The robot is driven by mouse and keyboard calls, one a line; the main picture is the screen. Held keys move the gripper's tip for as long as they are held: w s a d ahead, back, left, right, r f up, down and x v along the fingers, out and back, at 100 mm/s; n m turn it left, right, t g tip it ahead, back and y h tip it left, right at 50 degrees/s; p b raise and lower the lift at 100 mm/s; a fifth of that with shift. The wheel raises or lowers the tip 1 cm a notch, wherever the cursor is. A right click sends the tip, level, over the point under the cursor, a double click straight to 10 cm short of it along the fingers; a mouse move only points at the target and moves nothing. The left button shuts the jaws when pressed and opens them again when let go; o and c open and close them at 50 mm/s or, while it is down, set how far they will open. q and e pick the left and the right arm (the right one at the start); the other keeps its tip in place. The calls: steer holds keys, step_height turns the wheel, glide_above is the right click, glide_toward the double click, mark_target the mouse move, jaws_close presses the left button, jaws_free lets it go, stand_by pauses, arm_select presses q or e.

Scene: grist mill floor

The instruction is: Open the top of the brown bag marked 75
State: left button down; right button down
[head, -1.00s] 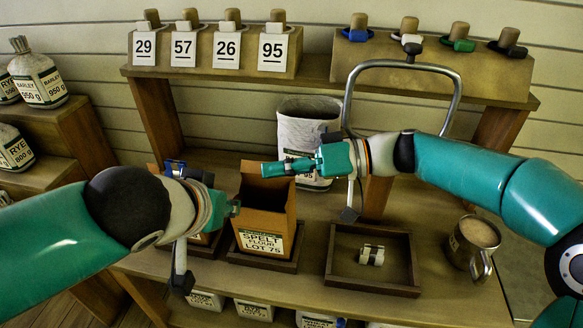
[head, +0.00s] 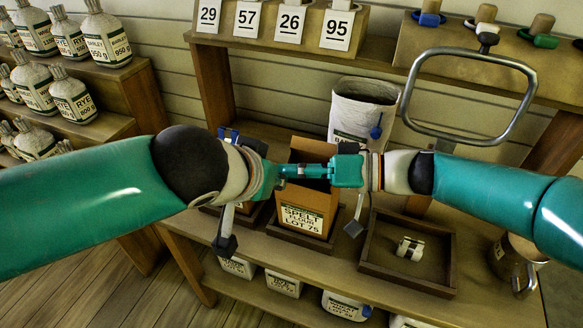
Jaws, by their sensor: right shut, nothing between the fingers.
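The brown bag marked LOT 75 (head: 306,222) stands upright on a small dark tray, labelled SPELT FLOUR. Its back panel rises behind my grippers and a dark interior shows below them, so its top looks open. My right gripper (head: 290,171) is shut and empty, reaching in from the right across the bag's mouth. My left gripper (head: 274,180) is at the bag's upper left edge, close to the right fingertips. Its fingers are partly hidden, and I cannot tell whether they touch the bag. The grippers cover part of the rim.
A square dark tray (head: 372,270) with a small whitish roll (head: 410,248) lies right of the bag. A pale open sack (head: 362,108) stands behind. A metal mug (head: 512,262) stands far right. A metal loop handle (head: 515,107) stands at the back right. Several flour sacks fill shelves at left.

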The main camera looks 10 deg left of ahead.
arm_select(q)
steer(key=shift+f, duration=0.3)
arm_select(e)
steer(key=shift+s+a+f, duration=0.1)
steer(key=shift+s+f, duration=0.15)
steer(key=shift+s, duration=0.2)
steer(key=shift+s+a+f, duration=0.1)
steer(key=shift+s+f, duration=0.1)
steer(key=shift+s, duration=0.2)
arm_select(q)
steer(key=c, duration=1.2)
jaws_free()
steer(key=shift+o, duration=1.2)
steer(key=shift+w, duration=0.1)
arm_select(e)
steer(key=shift+w+f, duration=0.1)
arm_select(q)
steer(key=shift+r, duration=0.15)
arm_select(e)
steer(key=shift+w, duration=0.2)
arm_select(q)
steer(key=shift+r, duration=0.1)
